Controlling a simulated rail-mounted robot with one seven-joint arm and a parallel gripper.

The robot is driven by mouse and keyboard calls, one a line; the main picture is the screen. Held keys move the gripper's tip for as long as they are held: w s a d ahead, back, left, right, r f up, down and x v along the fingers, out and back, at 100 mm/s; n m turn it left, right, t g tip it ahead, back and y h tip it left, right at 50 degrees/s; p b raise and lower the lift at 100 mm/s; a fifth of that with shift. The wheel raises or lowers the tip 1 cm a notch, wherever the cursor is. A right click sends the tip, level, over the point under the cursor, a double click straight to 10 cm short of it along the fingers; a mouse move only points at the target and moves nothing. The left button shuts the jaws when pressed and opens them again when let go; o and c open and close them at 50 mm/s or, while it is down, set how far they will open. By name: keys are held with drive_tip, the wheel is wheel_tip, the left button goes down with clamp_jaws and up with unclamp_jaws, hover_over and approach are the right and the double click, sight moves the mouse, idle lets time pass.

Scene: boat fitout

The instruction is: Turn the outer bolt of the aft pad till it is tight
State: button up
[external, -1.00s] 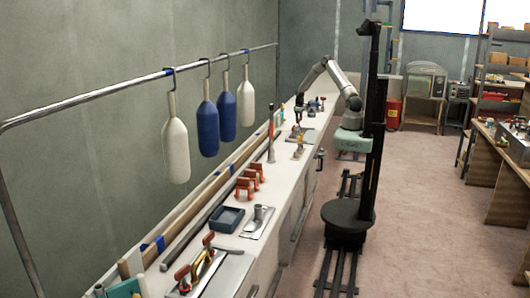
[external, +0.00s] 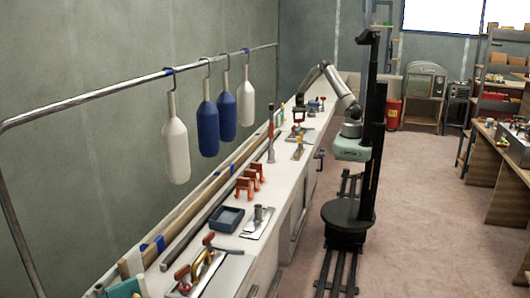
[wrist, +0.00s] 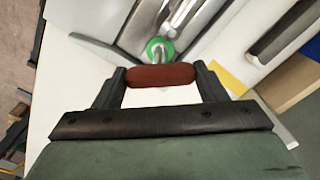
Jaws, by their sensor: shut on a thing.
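My gripper (wrist: 160,88) is shut on a red-brown handle (wrist: 160,75), with one dark finger at each end of it. Just beyond the handle, a short metal shaft leads to a green ring (wrist: 153,46). The ring sits at the near end of a grey metal fitting (wrist: 140,30) on the white bench top. I cannot tell the bolt itself apart here; the handle and ring hide that spot. In the external view my gripper (external: 299,111) is small, low over the far part of the bench, and its hold cannot be made out.
The long white bench (external: 285,185) carries orange clamps (external: 246,184), a blue tray (external: 226,219) and an upright red-topped tool (external: 271,143). White and blue fenders (external: 176,150) hang from a rail on the left. The floor right of my track is clear.

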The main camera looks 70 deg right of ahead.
drive_tip(key=shift+w+d+r+m, duration=0.15)
drive_tip(key=shift+r+m, duration=0.1)
drive_tip(key=shift+m, duration=0.25)
drive_tip(key=o, duration=0.8)
drive_tip(key=shift+o, duration=0.9)
drive_tip(key=shift+f, duration=0.1)
wheel_tip(320, 180, up, 18)
drive_tip(key=b, duration=0.1)
drive_tip(key=shift+f, duration=0.25)
